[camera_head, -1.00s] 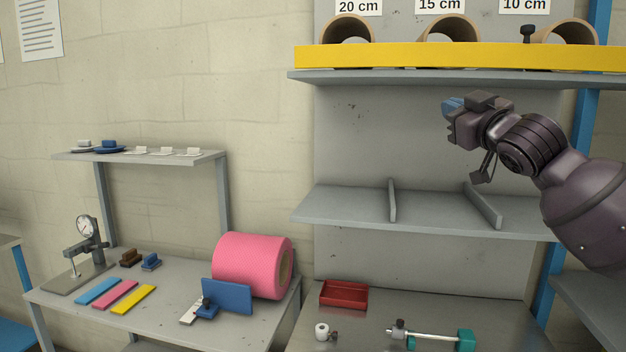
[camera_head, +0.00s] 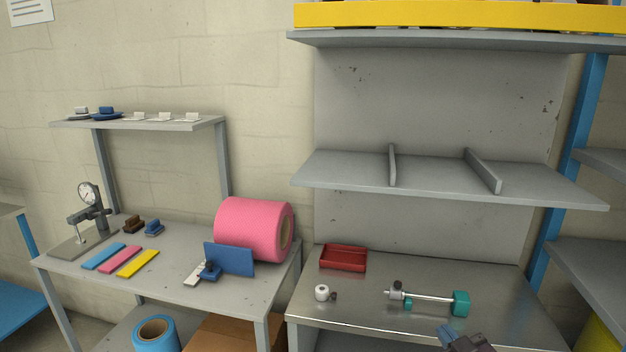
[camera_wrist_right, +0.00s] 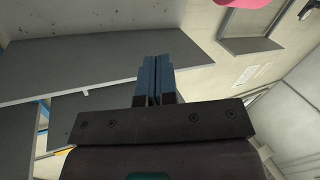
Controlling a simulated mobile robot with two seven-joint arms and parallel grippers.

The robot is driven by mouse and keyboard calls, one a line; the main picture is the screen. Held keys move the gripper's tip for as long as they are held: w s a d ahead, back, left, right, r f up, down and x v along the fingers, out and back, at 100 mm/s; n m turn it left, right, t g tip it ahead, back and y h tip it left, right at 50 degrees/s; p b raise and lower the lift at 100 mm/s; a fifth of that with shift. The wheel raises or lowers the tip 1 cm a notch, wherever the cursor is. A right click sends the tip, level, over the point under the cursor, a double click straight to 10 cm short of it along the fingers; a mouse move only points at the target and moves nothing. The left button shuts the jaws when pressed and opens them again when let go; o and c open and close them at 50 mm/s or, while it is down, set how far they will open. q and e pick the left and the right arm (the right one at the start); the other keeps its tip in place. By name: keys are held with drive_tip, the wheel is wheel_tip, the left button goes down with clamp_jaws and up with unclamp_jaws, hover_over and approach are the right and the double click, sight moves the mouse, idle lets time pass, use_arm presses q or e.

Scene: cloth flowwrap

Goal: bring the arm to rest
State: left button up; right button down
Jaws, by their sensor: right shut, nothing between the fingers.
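My right gripper (camera_head: 447,334) shows at the bottom edge of the head view, to the right of centre, in front of the steel bench (camera_head: 375,307). Only its blue fingertips and part of its dark body are in the picture; the rest of the arm is cut off. In the right wrist view its blue fingers (camera_wrist_right: 155,80) lie side by side, closed, with nothing between them. My left gripper is in neither view.
A teal-ended roller (camera_head: 430,297), a small white roll (camera_head: 322,292) and a red tray (camera_head: 343,258) are on the steel bench. A grey shelf (camera_head: 345,172) with dividers is above it. A pink roll (camera_head: 252,229) lies on the left table.

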drive_tip(key=s+d+f+m+g+h, duration=0.2)
drive_tip(key=s+f+m+g+h, duration=0.1)
drive_tip(key=s+f, duration=1.6)
drive_tip(key=s+m+g, duration=0.1)
drive_tip(key=s+g, duration=0.1)
drive_tip(key=s, duration=0.1)
drive_tip(key=shift+f+m, duration=0.2)
drive_tip(key=shift+m, duration=0.2)
drive_tip(key=shift+s, duration=0.1)
